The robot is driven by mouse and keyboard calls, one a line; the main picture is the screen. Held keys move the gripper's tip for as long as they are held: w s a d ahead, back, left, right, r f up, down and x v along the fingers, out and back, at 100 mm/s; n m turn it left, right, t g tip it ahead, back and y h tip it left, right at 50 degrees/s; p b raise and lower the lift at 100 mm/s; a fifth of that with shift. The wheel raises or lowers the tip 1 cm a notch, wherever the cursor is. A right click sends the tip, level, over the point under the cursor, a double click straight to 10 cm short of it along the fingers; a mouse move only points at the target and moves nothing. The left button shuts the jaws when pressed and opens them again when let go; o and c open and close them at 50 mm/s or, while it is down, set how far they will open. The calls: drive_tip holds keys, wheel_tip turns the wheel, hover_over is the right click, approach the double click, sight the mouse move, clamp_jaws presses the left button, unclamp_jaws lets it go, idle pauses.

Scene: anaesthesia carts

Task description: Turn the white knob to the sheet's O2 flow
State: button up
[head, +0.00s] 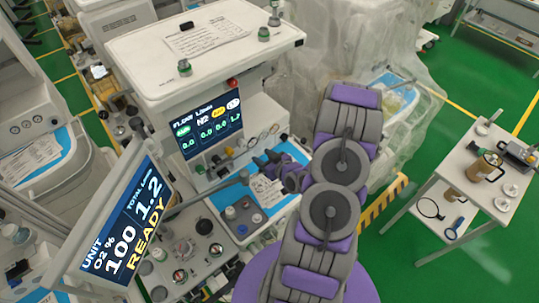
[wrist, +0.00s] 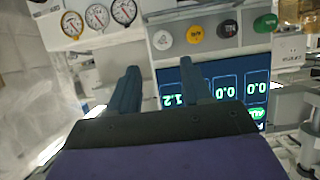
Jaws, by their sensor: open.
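The white knob (wrist: 162,40) is at the left end of a row of knobs in the wrist view, which shows the panel upside down. My gripper (wrist: 158,67) is open, its two dark fingers apart and empty. The knob appears just past the fingertips, in line with the gap; I cannot tell the remaining distance. In the head view my gripper (head: 259,170) is in front of the cart's flow panel. The flow display (head: 209,126) also shows in the wrist view (wrist: 222,90), with 1.2 under the white knob. A printed sheet (head: 206,36) lies on the cart top, too small to read.
Yellow (wrist: 195,34), black (wrist: 227,29) and green (wrist: 265,22) knobs sit beside the white one. Several gauges (wrist: 97,16) are nearby. A tilted monitor (head: 118,230) reads O2 100 %, total 1.2, READY. A side table (head: 455,195) stands right.

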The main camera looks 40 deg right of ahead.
drive_tip(key=shift+p+v, duration=1.45)
drive_tip(key=shift+v, duration=0.3)
drive_tip(key=shift+f, duration=0.1)
